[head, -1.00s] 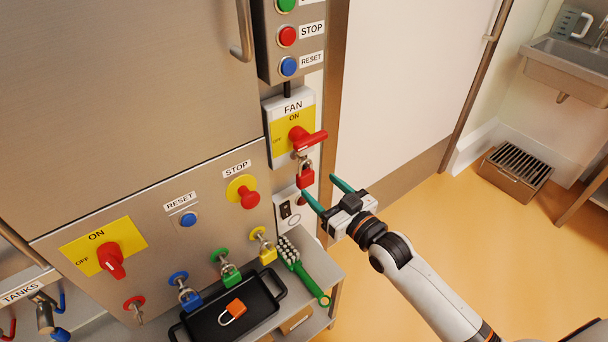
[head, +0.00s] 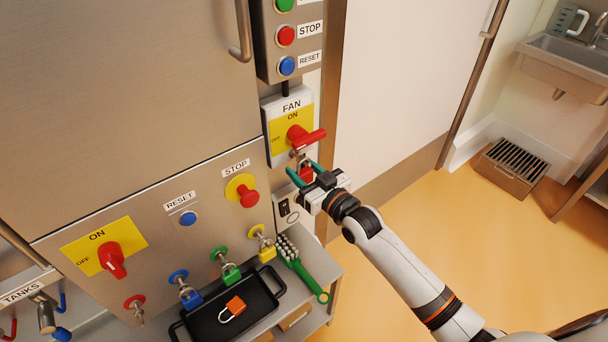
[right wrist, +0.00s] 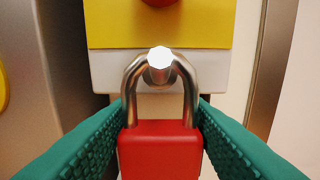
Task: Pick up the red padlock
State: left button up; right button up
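The red padlock (right wrist: 160,150) hangs by its metal shackle from a pin below the FAN switch. In the head view the padlock (head: 306,172) is partly hidden by my right gripper (head: 303,168). In the right wrist view, the green fingers of that gripper (right wrist: 160,112) stand on either side of the red body, with their tips level with its top and the shackle's base. The fingers are apart and very close to the sides; whether they touch is not clear. My left gripper is not in view.
The red FAN handle (head: 306,138) sits just above the padlock. A black tray (head: 205,326) with an orange padlock (head: 232,308) and a green brush (head: 300,268) lie on the shelf below. Blue, green and yellow padlocks hang on the panel. Open floor lies to the right.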

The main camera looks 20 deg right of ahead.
jog(key=c, duration=0.5)
jog(key=shift+r, duration=0.6)
jog(key=shift+s+d+r, duration=0.1)
jog(key=shift+s+r, duration=0.05)
jog(key=shift+s, duration=0.1)
jog(key=r+v, duration=0.1)
jog(key=v, duration=1.6)
jog(key=shift+s+r+p, duration=0.2)
jog(key=shift+r+p, duration=0.05)
jog(key=shift+p, duration=0.2)
jog(key=shift+d, duration=0.1)
